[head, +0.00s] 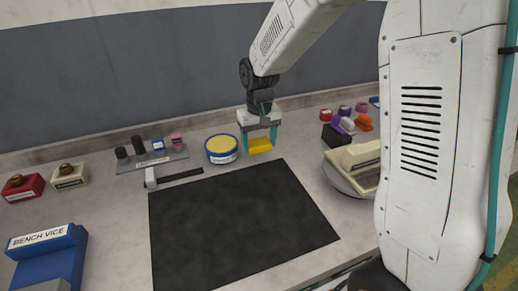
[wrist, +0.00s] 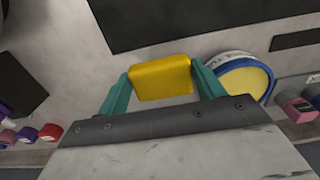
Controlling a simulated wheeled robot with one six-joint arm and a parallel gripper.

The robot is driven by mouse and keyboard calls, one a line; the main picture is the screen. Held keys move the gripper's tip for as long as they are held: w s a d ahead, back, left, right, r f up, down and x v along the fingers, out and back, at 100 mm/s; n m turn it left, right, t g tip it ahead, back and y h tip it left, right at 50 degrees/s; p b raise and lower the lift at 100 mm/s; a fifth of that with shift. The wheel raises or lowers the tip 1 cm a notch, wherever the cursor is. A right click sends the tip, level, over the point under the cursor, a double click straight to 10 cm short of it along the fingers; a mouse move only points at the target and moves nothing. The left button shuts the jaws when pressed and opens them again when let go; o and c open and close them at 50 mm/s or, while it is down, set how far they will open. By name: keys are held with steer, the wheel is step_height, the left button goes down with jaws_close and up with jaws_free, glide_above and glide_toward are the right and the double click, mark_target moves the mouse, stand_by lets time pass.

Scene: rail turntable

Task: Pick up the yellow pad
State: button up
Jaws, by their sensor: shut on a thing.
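The yellow pad (head: 260,145) is a small yellow block held between the teal fingers of my gripper (head: 260,138). In the wrist view the yellow pad (wrist: 162,79) sits between the two teal fingertips of my gripper (wrist: 160,85), which is shut on it. The pad appears held above the bench, just right of a round blue-and-white tin with a yellow top (head: 221,148). The gap below the pad is hard to judge.
A black mat (head: 235,225) covers the bench front. A blue bench vice (head: 45,255) stands at left, near red and cream blocks. A round turntable (head: 345,181) with a cream tray (head: 362,165) is at right. Several small coloured blocks stand behind it.

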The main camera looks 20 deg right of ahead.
steer(key=s, duration=0.5)
steer(key=s+r, duration=0.1)
steer(key=s, duration=0.4)
steer(key=s+a, duration=0.1)
steer(key=s, duration=0.5)
steer(key=shift+r, duration=0.25)
